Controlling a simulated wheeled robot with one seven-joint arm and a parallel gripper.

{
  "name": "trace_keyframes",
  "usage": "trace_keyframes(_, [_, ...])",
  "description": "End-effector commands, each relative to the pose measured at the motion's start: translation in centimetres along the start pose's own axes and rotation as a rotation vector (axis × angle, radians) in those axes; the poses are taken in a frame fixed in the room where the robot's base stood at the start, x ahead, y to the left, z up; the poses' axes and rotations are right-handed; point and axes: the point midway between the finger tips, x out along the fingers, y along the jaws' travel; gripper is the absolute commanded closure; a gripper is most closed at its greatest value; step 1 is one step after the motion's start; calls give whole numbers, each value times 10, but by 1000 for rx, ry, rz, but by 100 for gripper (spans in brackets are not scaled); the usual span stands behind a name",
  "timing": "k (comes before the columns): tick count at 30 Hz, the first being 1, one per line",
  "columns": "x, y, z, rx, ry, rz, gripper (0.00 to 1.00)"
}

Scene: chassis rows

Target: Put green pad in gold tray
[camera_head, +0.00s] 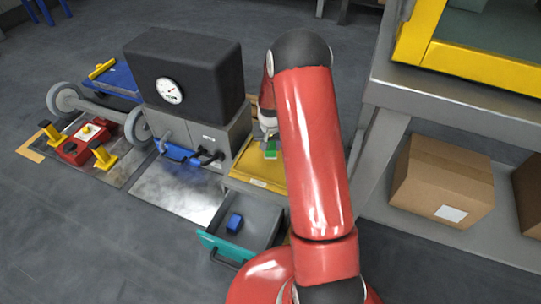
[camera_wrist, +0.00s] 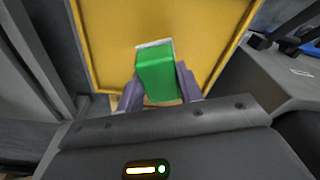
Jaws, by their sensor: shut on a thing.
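The green pad (camera_wrist: 157,77) is a small bright green block with a pale far edge. My gripper (camera_wrist: 160,92) is shut on it, one finger on each side. In the head view the pad (camera_head: 271,154) shows beside my red arm, which hides most of my gripper. The gold tray (camera_wrist: 110,30) is a shallow yellow-gold panel with a raised rim, and it lies beyond the pad in the wrist view. In the head view the tray (camera_head: 262,176) is partly hidden by my arm. The pad appears over the tray; I cannot tell whether it touches it.
A grey box with a black gauge unit (camera_head: 185,80) stands left of the tray. An open teal drawer (camera_head: 245,222) holding a blue block (camera_head: 234,223) is in front. A grey shelf with a cardboard box (camera_head: 441,180) is at the right. Red and yellow fixtures (camera_head: 85,143) are far left.

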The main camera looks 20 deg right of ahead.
Motion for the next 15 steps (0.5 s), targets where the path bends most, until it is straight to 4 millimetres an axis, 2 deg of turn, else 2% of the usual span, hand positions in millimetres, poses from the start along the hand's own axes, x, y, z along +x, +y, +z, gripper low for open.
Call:
trace_keyframes(3, [23,0,4,0,-3,1,82])
trace_keyframes(6, [37,0,5,0,-1,0,82])
trace_keyframes(15, [38,0,5,0,0,0,82])
